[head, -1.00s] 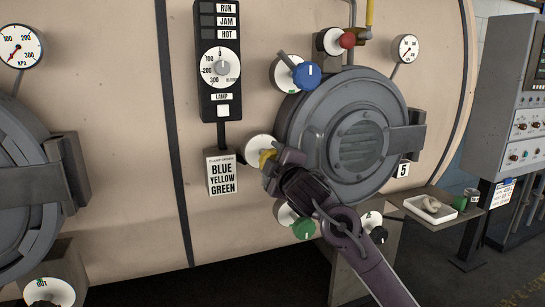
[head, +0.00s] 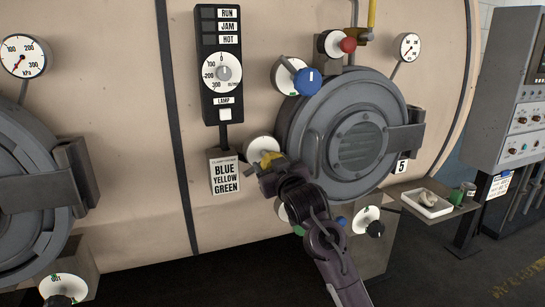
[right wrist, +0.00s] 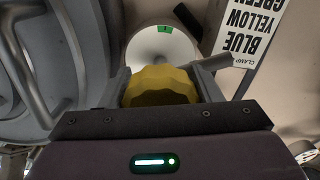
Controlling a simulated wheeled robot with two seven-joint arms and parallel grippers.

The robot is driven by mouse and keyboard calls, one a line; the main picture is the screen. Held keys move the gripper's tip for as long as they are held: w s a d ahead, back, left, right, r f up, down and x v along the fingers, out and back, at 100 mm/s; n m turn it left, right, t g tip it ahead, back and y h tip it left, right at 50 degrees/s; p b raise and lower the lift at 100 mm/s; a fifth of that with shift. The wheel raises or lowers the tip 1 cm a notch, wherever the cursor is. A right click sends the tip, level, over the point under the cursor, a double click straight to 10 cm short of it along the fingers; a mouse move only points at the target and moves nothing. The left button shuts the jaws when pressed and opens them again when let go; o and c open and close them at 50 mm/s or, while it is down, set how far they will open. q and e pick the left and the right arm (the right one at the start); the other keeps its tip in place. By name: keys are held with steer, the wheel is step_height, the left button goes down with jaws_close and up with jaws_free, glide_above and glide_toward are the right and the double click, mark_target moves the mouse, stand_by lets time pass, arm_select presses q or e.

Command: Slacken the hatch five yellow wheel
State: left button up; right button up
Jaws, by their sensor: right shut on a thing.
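The yellow wheel (head: 268,159) sits on a white round dial (head: 258,145) at the left edge of the grey round hatch five (head: 310,125). My right gripper (head: 269,165) is at the wheel, coming from below. In the right wrist view, its two fingers stand on either side of the yellow wheel (right wrist: 160,86) and are shut on it. The white dial (right wrist: 160,48) behind it shows a green mark at its top in that view. Much of the wheel is hidden by the gripper in the head view. My left gripper is not in view.
A blue wheel (head: 307,81) is above, a green wheel (head: 299,230) below, partly behind my arm, and a black knob (head: 376,229) at lower right. A sign (head: 225,175) reads "BLUE YELLOW GREEN". A shelf with a white tray (head: 426,204) stands at right.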

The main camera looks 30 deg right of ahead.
steer(key=m+p, duration=0.2)
steer(key=m, duration=0.1)
steer(key=shift+a, duration=0.15)
steer(key=shift+m+p, duration=0.55)
steer(key=shift+m, duration=0.55)
steer(key=shift+f+m, duration=0.1)
steer(key=shift+m, duration=0.2)
steer(key=o, duration=1)
steer(key=b+v, duration=0.1)
steer(key=v, duration=0.6)
steer(key=shift+s+b, duration=0.4)
steer(key=shift+a, duration=0.1)
